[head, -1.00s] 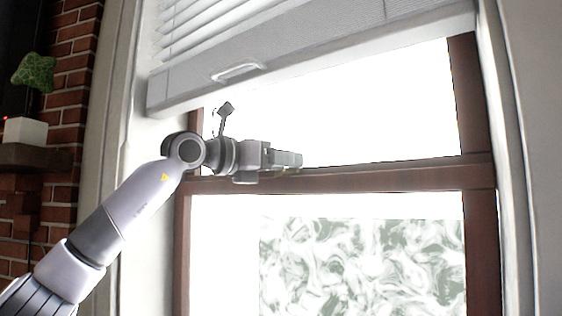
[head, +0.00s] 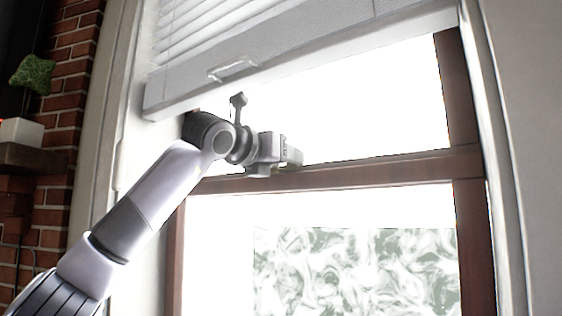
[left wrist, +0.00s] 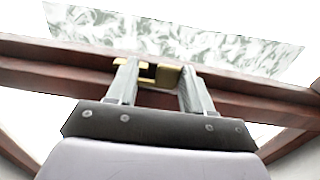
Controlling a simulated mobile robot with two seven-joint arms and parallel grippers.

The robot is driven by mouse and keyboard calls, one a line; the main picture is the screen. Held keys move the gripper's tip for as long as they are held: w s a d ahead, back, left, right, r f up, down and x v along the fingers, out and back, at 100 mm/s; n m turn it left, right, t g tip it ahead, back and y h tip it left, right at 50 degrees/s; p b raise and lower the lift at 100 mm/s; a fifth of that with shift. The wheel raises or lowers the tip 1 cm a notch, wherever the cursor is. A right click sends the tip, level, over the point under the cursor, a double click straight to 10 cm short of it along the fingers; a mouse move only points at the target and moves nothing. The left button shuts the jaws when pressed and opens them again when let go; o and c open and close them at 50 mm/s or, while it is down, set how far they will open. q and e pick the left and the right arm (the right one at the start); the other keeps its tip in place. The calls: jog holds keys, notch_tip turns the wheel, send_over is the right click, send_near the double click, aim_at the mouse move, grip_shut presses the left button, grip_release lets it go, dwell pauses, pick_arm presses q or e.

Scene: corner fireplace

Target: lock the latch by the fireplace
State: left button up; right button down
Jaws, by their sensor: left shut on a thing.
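The brass latch (left wrist: 168,76) sits on the brown window rail (left wrist: 225,87) in the left wrist view, between my left gripper's fingers. My left gripper (left wrist: 157,78) is shut on it, one finger on each side. In the head view my left arm comes in from the lower left, and the left gripper (head: 293,158) is at the window's middle rail (head: 385,172). There the gripper mostly hides the latch. I cannot tell from these views how far the latch is turned. My right gripper is not in view.
A white blind (head: 290,50) with a handle (head: 232,69) hangs just above my left wrist. A brick wall (head: 62,105) with a mantel (head: 35,158) and a potted plant (head: 34,73) is at the left. White window trim (head: 520,150) stands at the right.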

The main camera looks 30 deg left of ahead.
pick_arm(q)
jog(key=o, duration=1)
jog(key=shift+o, duration=0.2)
jog(key=s+b, duration=0.2)
jog(key=s, duration=0.5)
